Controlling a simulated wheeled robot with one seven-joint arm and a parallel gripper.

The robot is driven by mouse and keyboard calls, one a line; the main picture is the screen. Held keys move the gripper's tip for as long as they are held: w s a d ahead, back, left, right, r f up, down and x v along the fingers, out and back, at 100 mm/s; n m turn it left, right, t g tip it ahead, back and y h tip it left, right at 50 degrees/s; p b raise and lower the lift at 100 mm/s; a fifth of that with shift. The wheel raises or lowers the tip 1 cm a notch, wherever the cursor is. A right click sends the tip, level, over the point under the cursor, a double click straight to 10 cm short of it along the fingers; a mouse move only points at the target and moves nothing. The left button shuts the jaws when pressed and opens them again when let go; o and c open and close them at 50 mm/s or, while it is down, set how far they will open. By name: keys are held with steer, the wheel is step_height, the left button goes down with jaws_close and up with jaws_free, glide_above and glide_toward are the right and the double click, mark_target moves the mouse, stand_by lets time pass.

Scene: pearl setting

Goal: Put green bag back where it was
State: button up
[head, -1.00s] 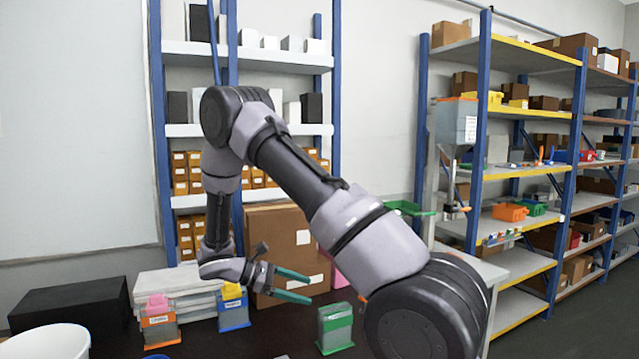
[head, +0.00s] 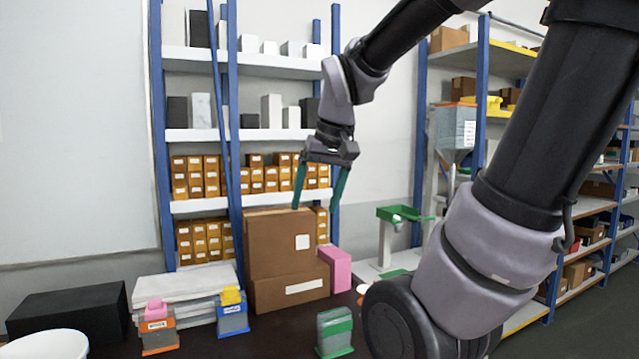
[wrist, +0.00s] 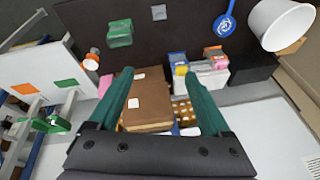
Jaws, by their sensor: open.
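The green bag (head: 335,332), with green top and bottom bands around a grey middle, stands on the dark table near the front centre. It also shows in the wrist view (wrist: 120,33), at the upper left. My gripper (head: 315,207) is open and empty, raised with its green fingers pointing down, in front of the shelf and at the top of the cardboard boxes in the picture. In the wrist view my gripper (wrist: 158,75) has its fingers spread, with brown boxes visible between them. The bag is apart from the fingers.
Brown boxes (head: 282,250) and a pink box (head: 337,268) stand behind the bag. An orange-and-pink bag (head: 158,327) and a blue-and-yellow bag (head: 232,314) stand left, by white stacked slabs (head: 182,285). A black box (head: 68,306) and white bowl (head: 45,344) are further left.

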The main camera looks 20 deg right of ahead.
steer(key=s+r+t, duration=0.1)
steer(key=s+r+m+t, duration=0.1)
steer(key=s+r+m+t+y, duration=0.1)
steer(key=shift+a+r, duration=0.25)
steer(key=shift+a, duration=0.05)
